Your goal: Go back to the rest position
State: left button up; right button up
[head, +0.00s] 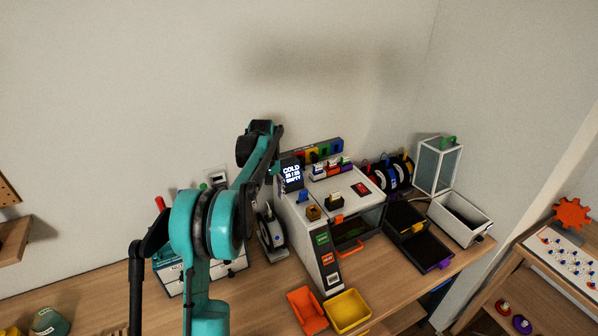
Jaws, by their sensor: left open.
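My left arm, teal and black, rises from the lower middle in the head view. My left gripper (269,158) is at its far end, in front of the wall and just left of the printer's screen. It is open; its fingers are small and partly overlapped by the arm, and I see nothing held. The white printer (300,232) stands to its right on the wooden desk. Its dark screen (291,174) reads COLD and EMPTY. My right gripper is not in view.
An orange bin (307,308) and a yellow bin (347,309) stand at the printer's front. Black trays (428,250), a white box (460,218), spools (388,174) and a glass-sided case (437,166) are right. A white drawer unit (234,262) is behind my arm. The wall above is clear.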

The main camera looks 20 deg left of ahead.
pick_arm(q)
jog(key=s+d+r+m+t+b, duration=0.4)
jog(key=s+d+m+b, duration=0.15)
jog(key=s+d, duration=0.8)
jog(key=s+d+f+m+t+b, duration=0.1)
jog(key=s+d+f+m+b, duration=0.1)
jog(key=s+d+f, duration=0.2)
jog(key=s+d+f+m+t+b, duration=0.2)
jog(key=s+f, duration=0.4)
jog(key=s, duration=0.5)
jog(key=shift+s+d+f+b, duration=0.2)
jog(key=shift+d+f+b, duration=0.1)
jog(key=shift+d+b, duration=0.65)
jog(key=shift+d+m, duration=0.1)
jog(key=shift+m, duration=0.15)
